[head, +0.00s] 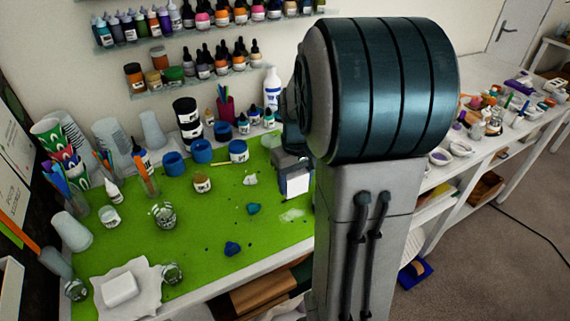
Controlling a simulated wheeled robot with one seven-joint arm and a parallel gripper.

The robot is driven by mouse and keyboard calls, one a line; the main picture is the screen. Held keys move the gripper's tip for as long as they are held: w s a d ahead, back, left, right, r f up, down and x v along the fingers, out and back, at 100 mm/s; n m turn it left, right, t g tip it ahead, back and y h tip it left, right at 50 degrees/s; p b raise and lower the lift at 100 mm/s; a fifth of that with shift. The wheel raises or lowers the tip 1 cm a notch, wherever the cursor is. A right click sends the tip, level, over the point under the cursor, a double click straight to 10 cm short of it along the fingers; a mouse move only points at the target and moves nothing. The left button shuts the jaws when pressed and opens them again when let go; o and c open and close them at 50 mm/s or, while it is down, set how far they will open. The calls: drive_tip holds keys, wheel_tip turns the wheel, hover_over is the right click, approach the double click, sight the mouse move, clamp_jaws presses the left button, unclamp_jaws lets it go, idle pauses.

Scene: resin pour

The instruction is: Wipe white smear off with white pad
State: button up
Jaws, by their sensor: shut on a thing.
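My gripper (291,163) is low over the green mat (200,233), partly hidden behind my arm. It is shut on a white pad (298,184), which shows as a small pale square at its lower end. I cannot tell whether the pad touches the mat. A pale whitish smear (292,215) lies on the mat just below the pad in the picture, near the mat's right visible part. My arm hides the mat's right end.
Blue blobs (232,248) and dark specks are on the mat. Blue cups (201,151), a small jar (202,183) and a glass (164,215) stand to the left. A white block (120,288) lies on crumpled paper at the front left. Bottle shelves (200,78) line the wall.

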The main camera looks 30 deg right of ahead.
sight(296, 193)
drive_tip(key=shift+w+f, duration=0.1)
drive_tip(key=shift+f, duration=0.05)
wheel_tip(296, 193, down, 5)
drive_tip(key=b, duration=0.3)
drive_tip(key=shift+b, duration=0.4)
drive_tip(key=shift+r, duration=0.2)
